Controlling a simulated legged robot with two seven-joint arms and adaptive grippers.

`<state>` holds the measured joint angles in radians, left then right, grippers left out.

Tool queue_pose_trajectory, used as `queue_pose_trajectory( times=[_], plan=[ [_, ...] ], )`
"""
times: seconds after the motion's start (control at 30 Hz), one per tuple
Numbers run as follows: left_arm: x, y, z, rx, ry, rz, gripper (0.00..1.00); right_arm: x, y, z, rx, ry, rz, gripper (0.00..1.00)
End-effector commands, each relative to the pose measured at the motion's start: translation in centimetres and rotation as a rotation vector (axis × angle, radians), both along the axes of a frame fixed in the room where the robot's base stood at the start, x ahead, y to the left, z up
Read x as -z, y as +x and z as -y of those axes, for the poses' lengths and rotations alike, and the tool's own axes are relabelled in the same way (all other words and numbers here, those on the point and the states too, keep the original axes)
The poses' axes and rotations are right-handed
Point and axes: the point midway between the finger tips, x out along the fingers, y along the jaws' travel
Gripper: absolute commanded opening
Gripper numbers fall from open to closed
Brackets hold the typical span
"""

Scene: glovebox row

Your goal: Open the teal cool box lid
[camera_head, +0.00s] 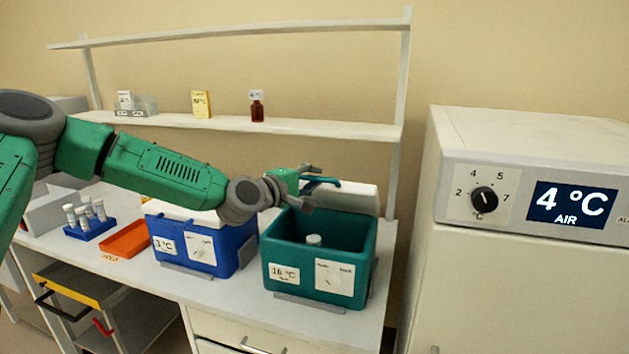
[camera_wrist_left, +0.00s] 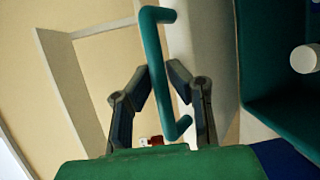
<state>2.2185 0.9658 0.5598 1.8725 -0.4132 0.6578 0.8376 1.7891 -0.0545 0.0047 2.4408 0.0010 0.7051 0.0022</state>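The teal cool box (camera_head: 318,262) stands on the bench with a 16 °C label on its front. Its lid (camera_head: 350,197) is up at the back, so the inside is exposed; a white-capped vial (camera_head: 313,240) is inside. A teal handle (camera_head: 322,182) sticks out from the lid. My left gripper (camera_head: 312,187) is at this handle, above the box's left rear. In the left wrist view the handle (camera_wrist_left: 153,60) runs between the two fingertips (camera_wrist_left: 160,72), which appear closed on it. The vial also shows there (camera_wrist_left: 305,58). My right gripper is out of view.
A blue cool box (camera_head: 202,248) with a white lid stands left of the teal box. Further left are an orange tray (camera_head: 124,240) and a blue vial rack (camera_head: 90,229). A shelf (camera_head: 240,125) spans behind. A white cabinet with a 4 °C display (camera_head: 571,203) stands right.

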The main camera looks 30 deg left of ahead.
Motion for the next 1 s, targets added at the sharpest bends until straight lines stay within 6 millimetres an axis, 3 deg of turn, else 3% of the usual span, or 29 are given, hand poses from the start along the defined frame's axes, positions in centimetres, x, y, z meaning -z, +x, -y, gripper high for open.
queue_pose_trajectory(
  times=[0.33, 0.47, 0.8, 1.0],
  plan=[
    [0.2, 0.1, 0.1, 0.001, 0.001, -0.004, 0.33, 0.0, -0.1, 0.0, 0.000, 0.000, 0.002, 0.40],
    [0.1, -0.9, -0.2, 0.000, -0.002, -0.003, 0.33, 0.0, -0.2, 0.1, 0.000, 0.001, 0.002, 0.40],
    [-0.7, -8.0, -1.3, -0.001, -0.008, 0.002, 0.33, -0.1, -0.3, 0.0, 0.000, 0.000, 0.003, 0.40],
    [-0.8, -10.6, -1.8, -0.001, -0.004, 0.001, 0.33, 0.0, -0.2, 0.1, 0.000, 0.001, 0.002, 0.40]
  ],
)
